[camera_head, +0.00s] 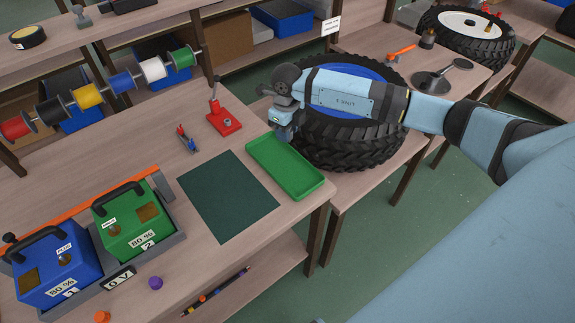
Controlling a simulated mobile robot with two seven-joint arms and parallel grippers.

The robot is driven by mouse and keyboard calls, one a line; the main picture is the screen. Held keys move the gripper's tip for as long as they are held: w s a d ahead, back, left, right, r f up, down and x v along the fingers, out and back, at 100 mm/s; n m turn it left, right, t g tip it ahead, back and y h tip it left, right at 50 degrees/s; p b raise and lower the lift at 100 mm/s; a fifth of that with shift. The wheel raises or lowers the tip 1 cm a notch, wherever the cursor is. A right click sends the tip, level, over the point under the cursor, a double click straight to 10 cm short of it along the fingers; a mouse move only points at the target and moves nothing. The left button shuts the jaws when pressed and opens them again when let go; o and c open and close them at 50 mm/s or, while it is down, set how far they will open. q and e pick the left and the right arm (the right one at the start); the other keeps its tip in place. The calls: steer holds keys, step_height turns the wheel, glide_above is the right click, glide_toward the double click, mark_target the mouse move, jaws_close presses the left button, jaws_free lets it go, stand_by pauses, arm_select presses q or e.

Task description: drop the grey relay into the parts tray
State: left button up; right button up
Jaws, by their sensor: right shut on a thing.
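The green parts tray (285,172) lies on the bench, right of a dark green mat (228,195). Its inside looks empty where I can see it. My right gripper (285,131) points down above the tray's far end, with its arm coming in from the right. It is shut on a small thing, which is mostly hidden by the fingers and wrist. I see no grey relay lying elsewhere, but I cannot make out its shape in the jaws. My left gripper is not in view.
A red hand press (223,119) and a small red-blue tool (187,139) are to the left. Blue (60,277) and green (133,222) battery boxes sit at front left. The mat is clear.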

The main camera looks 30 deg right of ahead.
steer(key=shift+d+f+m, duration=0.25)
steer(key=shift+m, duration=0.45)
step_height(320, 180, down, 6)
steer(key=b, duration=0.3)
steer(key=shift+r, duration=0.1)
steer(key=o, duration=1.1)
step_height(320, 180, up, 14)
steer(key=shift+f+b, duration=0.1)
steer(key=shift+b, duration=0.5)
